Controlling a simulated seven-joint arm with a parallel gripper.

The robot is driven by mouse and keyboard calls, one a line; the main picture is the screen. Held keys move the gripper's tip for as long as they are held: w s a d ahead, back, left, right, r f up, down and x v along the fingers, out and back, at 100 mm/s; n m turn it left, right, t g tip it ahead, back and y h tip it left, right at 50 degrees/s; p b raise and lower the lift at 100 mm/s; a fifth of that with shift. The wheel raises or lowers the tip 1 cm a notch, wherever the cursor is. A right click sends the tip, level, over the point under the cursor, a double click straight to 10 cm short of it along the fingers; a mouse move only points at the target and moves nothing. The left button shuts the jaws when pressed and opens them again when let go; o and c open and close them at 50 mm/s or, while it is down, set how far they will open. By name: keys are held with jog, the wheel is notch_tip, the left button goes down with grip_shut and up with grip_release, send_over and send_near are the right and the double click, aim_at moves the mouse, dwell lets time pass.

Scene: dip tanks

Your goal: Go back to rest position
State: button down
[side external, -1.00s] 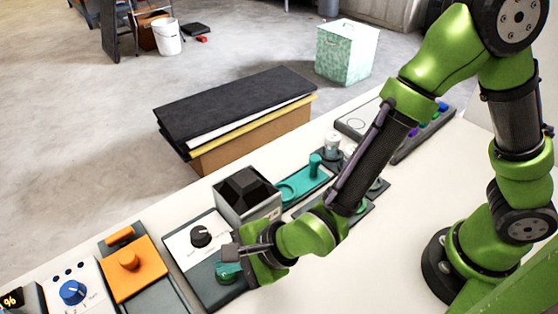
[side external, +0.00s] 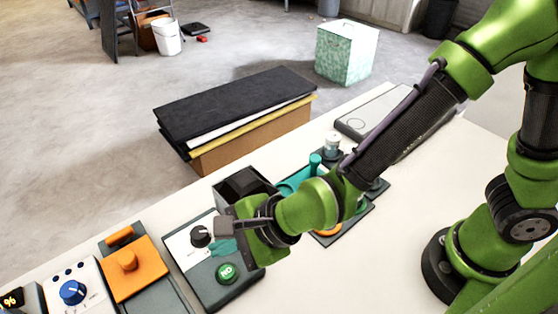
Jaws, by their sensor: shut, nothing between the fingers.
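My gripper (side external: 222,237) is at the end of my green arm in the side external view. It is shut and empty, held over the dark control panel (side external: 217,289). The panel carries a black knob (side external: 200,236) on a white plate and a round green button (side external: 227,272). The gripper is above and behind the green button in the picture, apart from it. My arm hides part of the black-topped box (side external: 243,186) behind the panel.
An orange panel (side external: 133,272) and a white panel with a blue knob (side external: 72,291) stand at the left. Teal fixtures (side external: 298,181) sit behind my forearm. A stack of dark boards (side external: 235,105) lies beyond the bench. The front right of the bench is clear.

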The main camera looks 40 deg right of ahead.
jog(key=s+d+r+n+h, duration=0.1)
jog(key=d+r+n, duration=0.3)
jog(key=d, duration=0.6)
jog(key=s+d+r+n+h, duration=0.1)
jog(key=d+r+n, duration=0.4)
jog(key=d, duration=0.6)
jog(key=s+d+r+n+h, duration=0.2)
jog(key=s+d+r+n, duration=0.1)
jog(key=d, duration=0.8)
jog(key=r+n, duration=0.1)
jog(key=n, duration=0.1)
jog(key=shift+d+r+n, duration=0.25)
jog(key=shift+r+n, duration=0.05)
jog(key=shift+r, duration=0.05)
